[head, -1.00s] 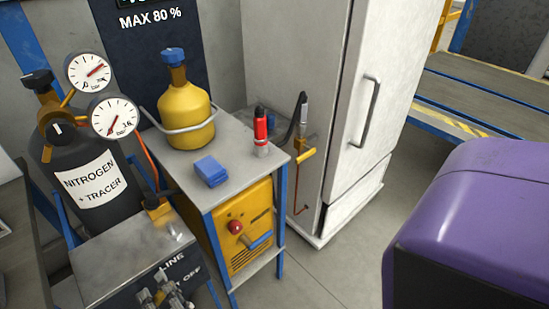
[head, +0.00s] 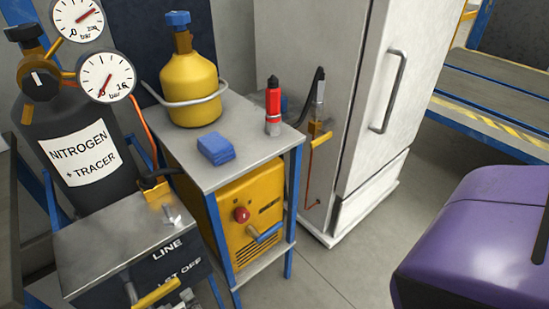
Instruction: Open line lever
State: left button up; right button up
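A dark panel box with a grey metal top (head: 110,240) stands at the lower left and carries the white word LINE (head: 167,250) and the word OFF below it. A yellow lever handle (head: 157,293) shows under this lettering at the bottom edge. It slants slightly up to the right, with a metal fitting beside it. I cannot be sure it is the line lever, as the lower panel is cut off by the frame. Neither of my grippers is in view.
A nitrogen cylinder (head: 75,150) with two gauges stands at the left. A steel-topped bench (head: 245,140) holds a yellow bottle (head: 190,90), a blue block (head: 216,148) and a red-and-black tool (head: 273,105). A white cabinet (head: 365,130) stands behind. Some floor (head: 345,270) is clear.

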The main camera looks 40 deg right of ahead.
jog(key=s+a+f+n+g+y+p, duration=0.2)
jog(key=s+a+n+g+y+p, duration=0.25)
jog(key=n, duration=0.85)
pick_arm(q)
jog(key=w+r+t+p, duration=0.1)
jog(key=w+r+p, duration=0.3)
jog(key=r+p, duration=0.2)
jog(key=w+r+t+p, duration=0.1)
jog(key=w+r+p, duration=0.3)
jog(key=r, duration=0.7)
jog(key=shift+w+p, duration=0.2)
jog(key=shift+p, duration=0.95)
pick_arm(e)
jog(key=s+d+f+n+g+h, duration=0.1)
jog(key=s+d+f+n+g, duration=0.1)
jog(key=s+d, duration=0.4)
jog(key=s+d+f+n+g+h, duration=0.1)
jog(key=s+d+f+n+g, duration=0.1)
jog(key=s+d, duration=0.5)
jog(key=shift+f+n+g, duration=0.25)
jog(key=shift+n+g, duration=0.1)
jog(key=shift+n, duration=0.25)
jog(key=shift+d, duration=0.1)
